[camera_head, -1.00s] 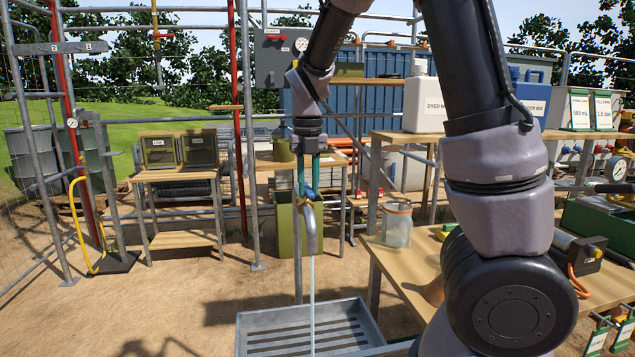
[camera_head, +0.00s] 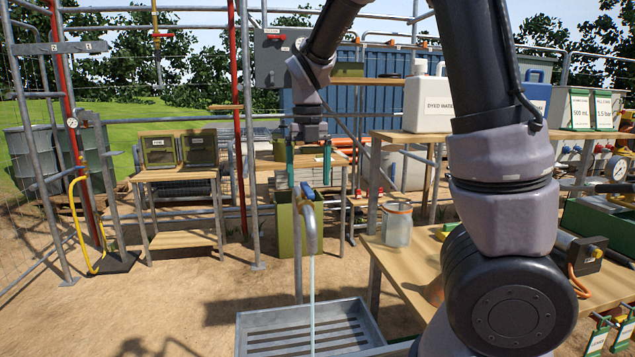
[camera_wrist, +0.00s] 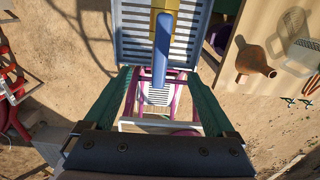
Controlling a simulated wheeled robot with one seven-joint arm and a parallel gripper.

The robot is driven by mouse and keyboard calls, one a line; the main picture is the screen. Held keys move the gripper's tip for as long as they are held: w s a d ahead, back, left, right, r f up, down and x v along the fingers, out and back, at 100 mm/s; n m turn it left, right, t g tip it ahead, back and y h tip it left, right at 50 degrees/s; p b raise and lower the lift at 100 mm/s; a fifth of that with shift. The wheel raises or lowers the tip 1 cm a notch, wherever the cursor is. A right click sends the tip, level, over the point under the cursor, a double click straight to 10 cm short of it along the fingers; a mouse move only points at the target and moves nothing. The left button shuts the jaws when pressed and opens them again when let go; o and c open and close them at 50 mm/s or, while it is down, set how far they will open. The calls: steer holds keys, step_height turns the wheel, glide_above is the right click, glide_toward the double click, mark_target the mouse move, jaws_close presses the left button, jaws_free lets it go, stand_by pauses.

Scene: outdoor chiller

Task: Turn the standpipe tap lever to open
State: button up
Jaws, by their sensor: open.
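The standpipe tap's blue lever (camera_head: 307,191) stands above its grey curved spout (camera_head: 310,235) in the head view. A thin pale stream of water (camera_head: 312,285) runs from the spout down to the grey slatted tray (camera_head: 245,335). My gripper (camera_head: 308,182) is open just above the lever, its two green fingers spread to either side. In the wrist view the blue lever (camera_wrist: 161,50) lies between the open fingers of my gripper (camera_wrist: 160,75), with clear gaps on both sides. Nothing is held.
A small table with two boxes (camera_head: 160,150) stands at the left. Bare ground lies left of the tray.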

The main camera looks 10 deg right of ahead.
mark_target(309, 189)
steer(key=shift+r, duration=2.25)
